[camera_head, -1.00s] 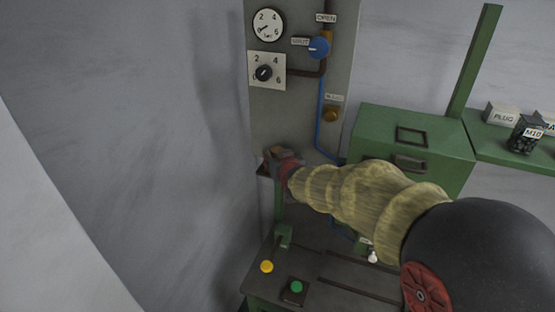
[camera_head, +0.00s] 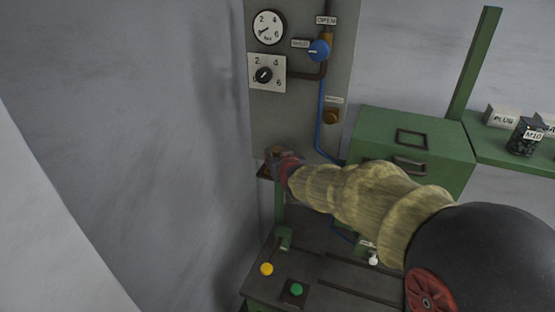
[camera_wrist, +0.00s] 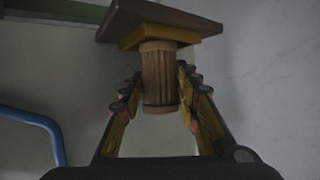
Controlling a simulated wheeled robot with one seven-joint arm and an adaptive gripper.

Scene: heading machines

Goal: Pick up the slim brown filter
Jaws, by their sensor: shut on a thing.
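The slim brown filter (camera_wrist: 160,78) is a ribbed brown cylinder in the middle of the wrist view. My gripper (camera_wrist: 160,92) has one finger on each side of it and is shut on it. A yellow-brown block (camera_wrist: 161,37) and a wider dark brown plate (camera_wrist: 150,17) show at the filter's upper end; whether the filter still touches them I cannot tell. In the head view my gripper (camera_head: 280,161) is small and dark, by the lower left edge of the grey panel, and the filter cannot be made out clearly there.
The grey panel (camera_head: 300,115) carries gauges, a blue valve knob (camera_head: 319,50) and a blue pipe (camera_head: 320,110). A green cabinet (camera_head: 425,130) stands right of my gripper. Below is a bench with a yellow button (camera_head: 267,269) and a green button (camera_head: 296,288). A pale wall (camera_head: 150,120) is close on the left.

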